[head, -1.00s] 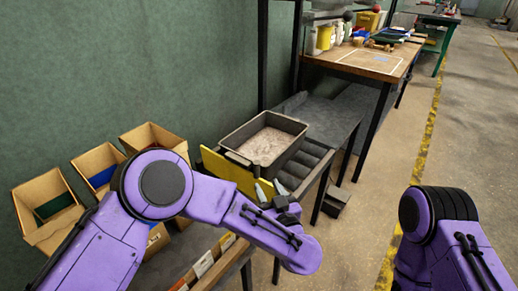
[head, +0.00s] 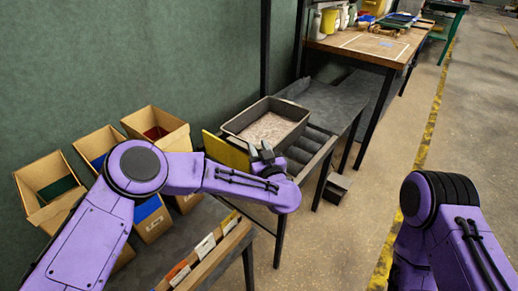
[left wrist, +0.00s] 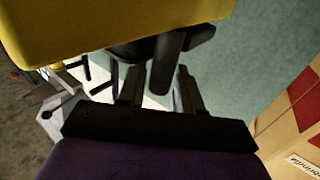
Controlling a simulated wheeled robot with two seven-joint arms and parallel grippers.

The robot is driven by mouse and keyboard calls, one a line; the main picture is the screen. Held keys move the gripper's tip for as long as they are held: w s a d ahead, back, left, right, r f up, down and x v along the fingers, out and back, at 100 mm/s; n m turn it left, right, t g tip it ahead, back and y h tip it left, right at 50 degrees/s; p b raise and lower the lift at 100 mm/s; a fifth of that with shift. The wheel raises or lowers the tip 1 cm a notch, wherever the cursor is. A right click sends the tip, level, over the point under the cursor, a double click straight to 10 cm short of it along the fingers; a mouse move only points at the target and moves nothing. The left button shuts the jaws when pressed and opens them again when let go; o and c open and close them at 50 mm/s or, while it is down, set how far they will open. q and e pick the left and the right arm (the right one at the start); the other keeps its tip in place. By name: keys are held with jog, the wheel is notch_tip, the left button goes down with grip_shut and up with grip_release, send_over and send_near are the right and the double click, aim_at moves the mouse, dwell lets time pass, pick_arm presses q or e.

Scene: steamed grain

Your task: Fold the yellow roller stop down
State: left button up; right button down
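The yellow roller stop (head: 225,152) is a flat plate standing up at the near end of the roller conveyor, in front of the grey tote. The arm hides its lower right part. My left gripper (head: 262,153) is at the stop's right end, close to the tote's near corner; I cannot tell whether it touches the stop. A large yellow surface of the stop (left wrist: 110,25) fills the top there. My right arm shows at the right, but its gripper is out of view.
The grey tote (head: 236,128) of grain sits on the rollers (head: 312,143). Several cardboard bins (head: 45,180) stand by the wall at left. A wooden workbench (head: 375,47) stands behind. Floor to the right is clear.

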pick_arm(q)
grip_shut()
jog(key=shift+s+a, duration=0.15)
jog(key=shift+s, duration=0.2)
jog(key=s+a+f+n+t+y+b, duration=0.1)
jog(key=s+a+f+n+t+y, duration=0.1)
jog(key=s+a+n, duration=0.2)
jog(key=shift+s+n, duration=0.8)
jog(key=shift+s, duration=0.2)
jog(key=shift+o, duration=1.8)
grip_release()
jog(key=shift+w, duration=0.1)
